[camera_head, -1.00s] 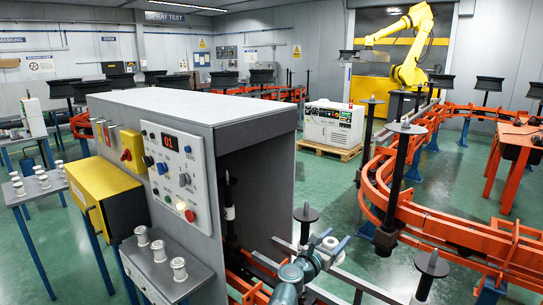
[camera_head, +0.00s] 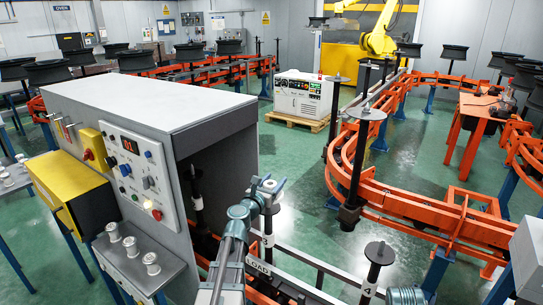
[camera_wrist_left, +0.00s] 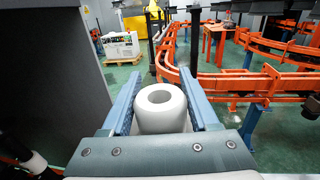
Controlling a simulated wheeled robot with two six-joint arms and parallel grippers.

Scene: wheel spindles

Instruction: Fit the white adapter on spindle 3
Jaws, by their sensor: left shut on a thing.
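The white adapter (camera_wrist_left: 163,108) is a thick ring with a round hole, held upright between the two blue fingers of my left gripper (camera_wrist_left: 163,88) in the left wrist view. In the head view my left gripper (camera_head: 268,188) is in front of the cabinet opening, and the adapter is hard to make out there. A spindle tagged 4 (camera_head: 379,254) stands to the right. Another tagged spindle (camera_head: 196,190) is inside the cabinet.
A grey cabinet (camera_head: 150,100) with a control panel is close on the left. Several white adapters (camera_head: 130,246) stand on a grey shelf. An orange conveyor rail (camera_head: 420,216) with a tall spindle (camera_head: 358,165) curves at the right. Green floor is free behind.

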